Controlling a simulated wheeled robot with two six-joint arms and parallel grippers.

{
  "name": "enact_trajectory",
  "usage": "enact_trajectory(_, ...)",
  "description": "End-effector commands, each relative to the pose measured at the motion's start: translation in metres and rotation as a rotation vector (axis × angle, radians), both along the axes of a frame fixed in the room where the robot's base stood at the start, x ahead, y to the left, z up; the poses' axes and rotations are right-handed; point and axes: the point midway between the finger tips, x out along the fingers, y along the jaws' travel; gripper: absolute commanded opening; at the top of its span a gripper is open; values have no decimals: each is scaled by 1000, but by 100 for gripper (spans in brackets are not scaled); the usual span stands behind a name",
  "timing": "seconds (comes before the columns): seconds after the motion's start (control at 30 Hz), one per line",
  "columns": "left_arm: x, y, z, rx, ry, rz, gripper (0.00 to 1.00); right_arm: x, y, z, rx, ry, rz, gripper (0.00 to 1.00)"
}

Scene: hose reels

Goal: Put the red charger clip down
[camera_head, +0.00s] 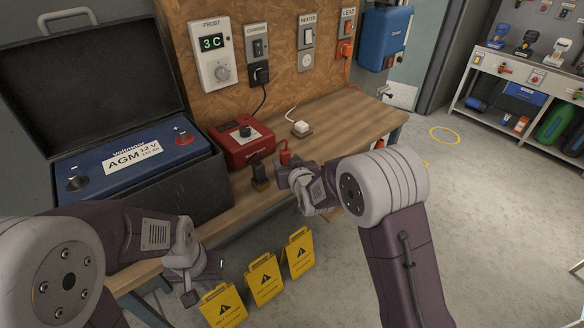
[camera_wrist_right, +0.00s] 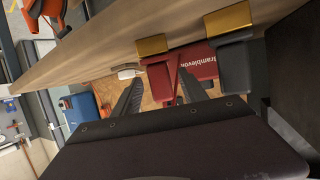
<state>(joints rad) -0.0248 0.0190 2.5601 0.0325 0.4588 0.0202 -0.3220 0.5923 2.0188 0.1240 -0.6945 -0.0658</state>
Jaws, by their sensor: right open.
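The red charger clip (camera_head: 285,154) stands on the wooden bench beside the red charger. The black clip (camera_head: 260,176) stands just left of it, near the front edge. In the right wrist view the red clip (camera_wrist_right: 160,82) has a brass-coloured jaw, and the black clip (camera_wrist_right: 237,68) is to its right. My right gripper (camera_head: 284,177) is at the bench edge, just in front of the red clip. Its fingers (camera_wrist_right: 158,98) are apart with the red clip showing between them; I cannot tell whether they touch it. My left gripper (camera_head: 205,282) is low in front of the bench, open and empty.
The red charger box (camera_head: 240,142) and blue AGM battery (camera_head: 135,155) in its black case stand at left. A white plug (camera_head: 301,129) lies on the bench. Yellow warning signs (camera_head: 264,279) stand below. The bench's right part is free.

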Motion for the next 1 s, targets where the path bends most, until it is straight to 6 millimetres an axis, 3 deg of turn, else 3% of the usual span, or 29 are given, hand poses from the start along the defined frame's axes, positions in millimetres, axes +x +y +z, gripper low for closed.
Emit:
enact_trajectory(0.1, 0, 0, 0, 0, 0, 0, 0, -25, -6, 10, 0, -1, 0, 51)
enact_trajectory(0.3, 0, 0, 1, 0, 0, 0, 0, -53, -13, 21, 1, -1, -1, 51)
enact_trajectory(0.77, 0, 0, 1, 0, 0, 0, 0, -66, -22, 16, -7, 42, -10, 51)
enact_trajectory(0.87, 0, 0, 1, 0, 0, 0, 0, -97, -55, -15, -38, 247, -49, 51)
enact_trajectory(0.97, 0, 0, 1, 0, 0, 0, 0, -162, -98, -54, -71, 551, -110, 51)
enact_trajectory(1.0, 0, 0, 1, 0, 0, 0, 0, -192, -113, -65, -80, 667, -134, 51)
